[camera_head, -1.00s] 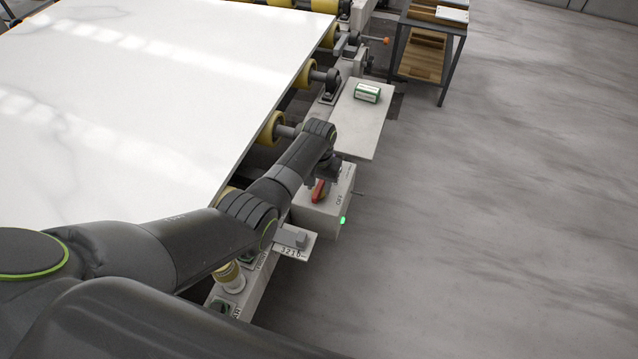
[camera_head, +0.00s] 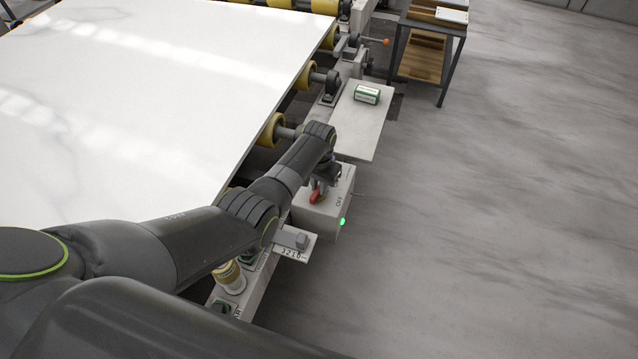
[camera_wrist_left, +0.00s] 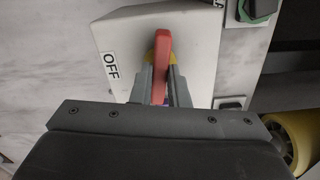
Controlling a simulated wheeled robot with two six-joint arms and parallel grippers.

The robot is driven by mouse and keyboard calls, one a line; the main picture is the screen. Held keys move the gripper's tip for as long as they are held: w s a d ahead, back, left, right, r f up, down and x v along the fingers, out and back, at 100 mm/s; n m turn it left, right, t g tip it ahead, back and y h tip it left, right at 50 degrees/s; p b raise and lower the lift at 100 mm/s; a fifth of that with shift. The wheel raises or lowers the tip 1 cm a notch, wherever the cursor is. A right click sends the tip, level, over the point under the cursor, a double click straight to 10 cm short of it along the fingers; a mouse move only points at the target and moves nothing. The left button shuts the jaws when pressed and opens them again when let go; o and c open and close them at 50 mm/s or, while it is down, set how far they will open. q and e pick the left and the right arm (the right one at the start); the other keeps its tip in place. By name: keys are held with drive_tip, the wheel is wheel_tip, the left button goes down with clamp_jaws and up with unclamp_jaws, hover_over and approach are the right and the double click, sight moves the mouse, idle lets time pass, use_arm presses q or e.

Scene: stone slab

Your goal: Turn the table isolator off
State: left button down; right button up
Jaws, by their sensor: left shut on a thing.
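The table isolator is a light grey box (camera_head: 320,217) at the edge of the roller table, with a red handle (camera_head: 315,196) on a yellow base and an OFF label. A green light (camera_head: 342,221) glows on its lower right edge. In the left wrist view the red handle (camera_wrist_left: 162,62) points up the picture, with the OFF label (camera_wrist_left: 111,64) to its left. My left gripper (camera_wrist_left: 160,88) is shut on the red handle, one finger on each side. In the head view the gripper (camera_head: 322,180) is partly hidden by its own arm. My right gripper is not in view.
A white slab (camera_head: 150,90) lies on yellow rollers (camera_head: 272,129) left of the box. A grey shelf (camera_head: 362,120) holds a small green and white box (camera_head: 367,94). A plate with numbers (camera_head: 296,246) sticks out below the isolator.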

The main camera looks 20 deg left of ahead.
use_arm(q)
drive_tip(key=m+p, duration=0.1)
drive_tip(key=m, duration=0.1)
drive_tip(key=shift+r+m, duration=0.1)
drive_tip(key=shift+m, duration=0.3)
drive_tip(key=m+p, duration=0.1)
drive_tip(key=m, duration=0.8)
drive_tip(key=shift+m+p, duration=0.45)
drive_tip(key=shift+m, duration=1.45)
drive_tip(key=c, duration=1.4)
unclamp_jaws()
